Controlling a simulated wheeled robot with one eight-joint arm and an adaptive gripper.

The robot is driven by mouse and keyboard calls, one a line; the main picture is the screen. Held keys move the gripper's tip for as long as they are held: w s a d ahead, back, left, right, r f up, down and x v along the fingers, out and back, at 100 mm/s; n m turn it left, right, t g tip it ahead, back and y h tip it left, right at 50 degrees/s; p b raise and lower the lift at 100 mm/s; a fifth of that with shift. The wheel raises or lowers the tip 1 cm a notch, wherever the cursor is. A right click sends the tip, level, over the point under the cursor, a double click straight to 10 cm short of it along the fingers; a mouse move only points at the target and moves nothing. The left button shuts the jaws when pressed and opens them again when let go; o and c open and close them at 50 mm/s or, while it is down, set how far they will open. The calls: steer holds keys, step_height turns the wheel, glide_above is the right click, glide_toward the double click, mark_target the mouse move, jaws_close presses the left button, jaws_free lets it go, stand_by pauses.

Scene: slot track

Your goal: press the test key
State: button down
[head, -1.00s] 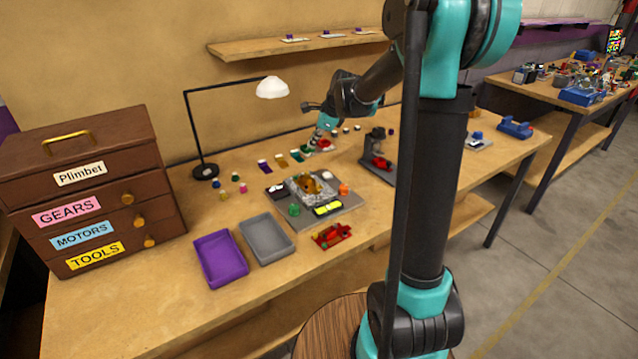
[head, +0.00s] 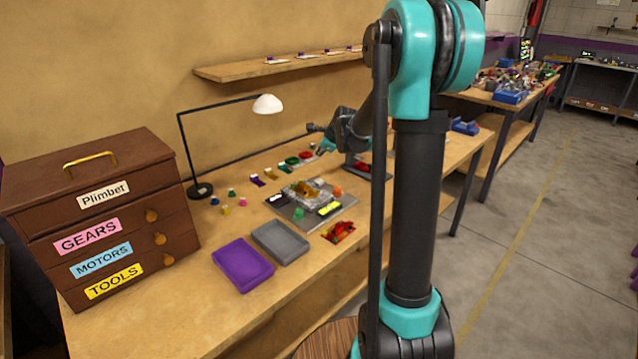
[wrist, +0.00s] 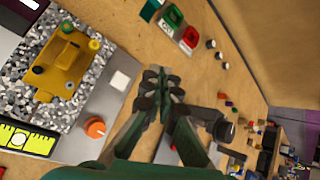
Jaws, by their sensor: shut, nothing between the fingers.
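The test key cannot be told for certain, as I can read no such label. A grey plate (head: 288,219) on the bench carries a speckled block with a yellow part (wrist: 62,62), a white square key (wrist: 120,81), an orange knob (wrist: 95,127), a green knob (head: 299,213) and a yellow-green level (wrist: 25,139). The white key and orange knob are left of my gripper in the wrist view. My gripper (wrist: 163,82) is shut and empty, pointing over the bench past the plate's edge. In the head view, my gripper (head: 322,150) is near the back row of coloured pieces.
A dark stand (head: 367,168) is right of the plate. Purple (head: 243,285) and grey (head: 281,258) trays and a red piece (head: 338,232) lie in front. The drawer chest (head: 100,215) and lamp (head: 267,104) are left. Red and green pieces (wrist: 187,40) stand behind.

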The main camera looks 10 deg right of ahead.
mark_target(320, 182)
steer(key=shift+f, duration=4.4)
steer(key=shift+f, duration=0.2)
steer(key=shift+f, duration=0.2)
steer(key=shift+f, duration=0.45)
steer(key=shift+r, duration=0.85)
steer(key=shift+r, duration=0.1)
steer(key=shift+r, duration=2.4)
